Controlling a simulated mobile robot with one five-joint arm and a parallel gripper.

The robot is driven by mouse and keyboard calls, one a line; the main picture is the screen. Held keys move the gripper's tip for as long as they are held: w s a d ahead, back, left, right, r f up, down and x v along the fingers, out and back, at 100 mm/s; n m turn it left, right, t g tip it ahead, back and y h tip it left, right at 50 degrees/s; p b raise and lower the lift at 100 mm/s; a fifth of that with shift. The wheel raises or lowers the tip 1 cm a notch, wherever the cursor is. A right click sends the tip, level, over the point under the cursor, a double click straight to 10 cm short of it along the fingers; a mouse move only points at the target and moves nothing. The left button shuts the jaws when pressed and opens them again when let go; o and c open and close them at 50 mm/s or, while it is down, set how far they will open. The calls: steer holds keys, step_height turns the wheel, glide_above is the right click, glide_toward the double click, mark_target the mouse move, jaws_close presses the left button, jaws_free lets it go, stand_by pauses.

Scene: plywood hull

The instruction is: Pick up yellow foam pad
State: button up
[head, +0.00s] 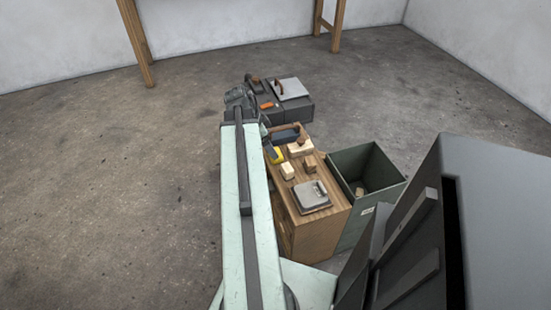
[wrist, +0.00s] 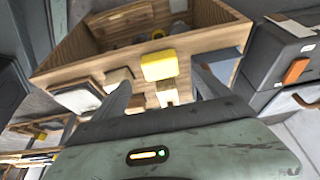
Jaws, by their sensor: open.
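The yellow foam pad (wrist: 158,65) is a small block in the middle of the wrist view, in front of the rim of an open wooden box. In the picture it lies between the two fingers of my gripper (wrist: 161,79). My gripper is open, with a finger on each side; I see no contact, and depth is hard to judge. In the head view a yellow piece (head: 276,154) shows on the wooden cabinet, partly hidden by my arm, probably the pad. My fingertips cannot be made out in the head view.
Pale blocks (head: 300,148) and a grey device (head: 314,196) sit on the wooden cabinet (head: 330,215). A green open bin (head: 345,165) stands to its right. A dark case with orange parts (wrist: 295,70) is at the wrist view's right. Floor at left (head: 110,190) is clear.

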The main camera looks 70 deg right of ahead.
steer(key=b+x, duration=0.4)
steer(key=x, duration=0.1)
steer(key=shift+d+f+b, duration=0.1)
steer(key=shift+f+b, duration=0.05)
steer(key=shift+b, duration=0.25)
steer(key=shift+r, duration=0.2)
steer(key=c, duration=1.4)
step_height(320, 180, up, 10)
steer(key=p, duration=1)
